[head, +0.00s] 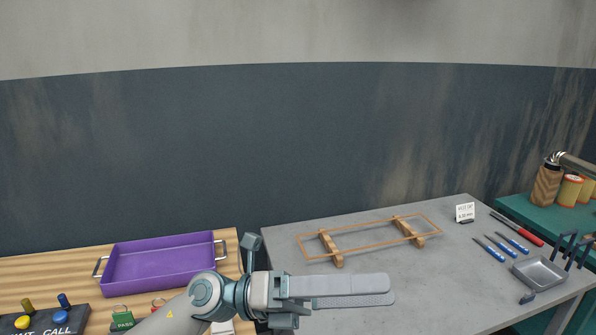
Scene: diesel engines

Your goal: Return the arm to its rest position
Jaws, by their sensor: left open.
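My left arm comes in from the bottom left, and its gripper (391,292) points to the right over the front of the grey table (430,290). The two long grey fingers appear one partly in front of the other. The gripper is open and nothing shows between the fingers. The wooden frame on its two blocks (370,236) stands behind and apart from the fingers. My right gripper is not in view.
A purple tray (160,281) with metal handles sits on the wooden table at left, near coloured tags and a dark board (40,322). Blue-handled tools (489,250), a red-handled tool (518,229) and a metal dish (538,273) lie at right. A green bench (560,220) stands beyond.

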